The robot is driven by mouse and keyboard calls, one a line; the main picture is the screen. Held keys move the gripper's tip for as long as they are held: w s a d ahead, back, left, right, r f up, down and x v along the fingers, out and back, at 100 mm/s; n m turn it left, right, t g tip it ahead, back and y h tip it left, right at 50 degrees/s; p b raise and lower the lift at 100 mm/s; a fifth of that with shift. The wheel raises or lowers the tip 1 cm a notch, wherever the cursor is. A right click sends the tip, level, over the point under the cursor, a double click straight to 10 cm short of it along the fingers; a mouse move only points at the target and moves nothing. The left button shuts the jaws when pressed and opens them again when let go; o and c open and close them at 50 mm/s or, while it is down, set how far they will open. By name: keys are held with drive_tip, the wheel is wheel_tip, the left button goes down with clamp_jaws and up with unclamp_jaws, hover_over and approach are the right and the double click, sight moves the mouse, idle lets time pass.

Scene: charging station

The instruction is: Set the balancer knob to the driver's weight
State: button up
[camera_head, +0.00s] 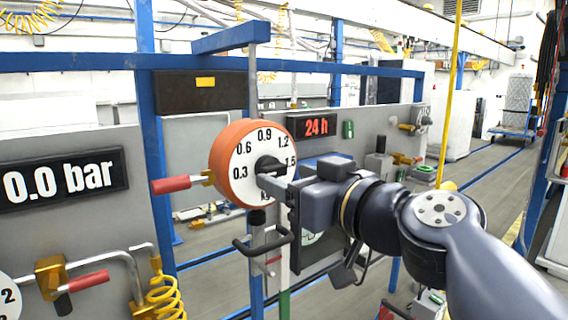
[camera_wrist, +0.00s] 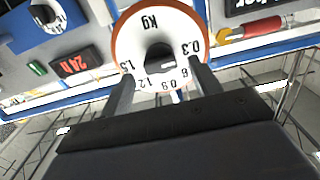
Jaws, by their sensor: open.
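The balancer (camera_head: 228,188) is a round orange drum with a white dial face, marked 0.3, 0.6, 0.9, 1.2 and 1.5. In the wrist view its face (camera_wrist: 137,47) appears upside down with "Kg" at the top. The black knob (camera_head: 268,164) is at the dial's centre; it also shows in the wrist view (camera_wrist: 160,57) with a small light mark. I cannot tell which number it points at. My gripper (camera_wrist: 162,76) is open, its fingers apart on either side of the knob's line, close to the dial. In the head view my gripper (camera_head: 276,182) partly covers the dial's lower right.
A red-handled valve (camera_head: 171,185) sits just left of the balancer. A red "24 h" display (camera_head: 316,125) is to the right, and a "0.0 bar" display (camera_head: 62,180) is at far left. A black handle (camera_head: 264,243) hangs below the dial. Blue frame posts surround it.

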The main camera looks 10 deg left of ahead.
sight(270, 165)
drive_tip(key=shift+x, duration=1.15)
drive_tip(key=shift+c, duration=0.3)
drive_tip(key=c, duration=0.9)
